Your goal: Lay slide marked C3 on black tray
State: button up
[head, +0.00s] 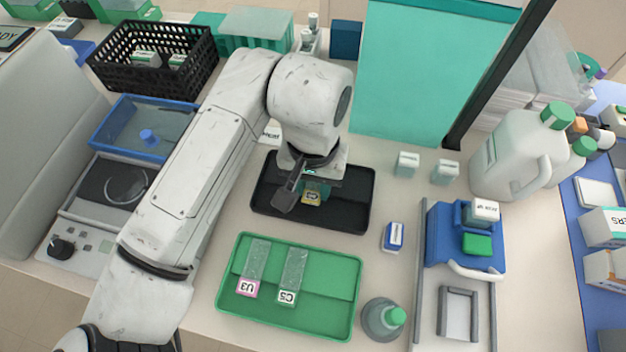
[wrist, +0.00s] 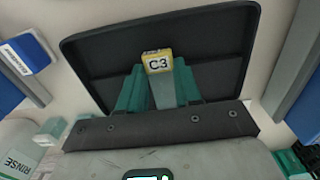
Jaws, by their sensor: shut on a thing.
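My gripper (head: 311,184) is over the black tray (head: 345,210) in the head view. I cannot tell whether the slide touches the tray. No other slide shows on the visible part of the black tray. Part of the tray is hidden by my gripper and arm.
A green tray (head: 335,315) in front holds slides marked U3 (head: 253,270) and C5 (head: 292,275). A small blue-and-white box (head: 393,237) stands right of the black tray. A teal panel (head: 425,80) rises behind.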

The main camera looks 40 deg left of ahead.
jog(key=shift+f, duration=0.2)
dwell(0.3)
jog(key=o, duration=1.1)
notch_tip(320, 180, up, 11)
jog(key=shift+f, duration=0.1)
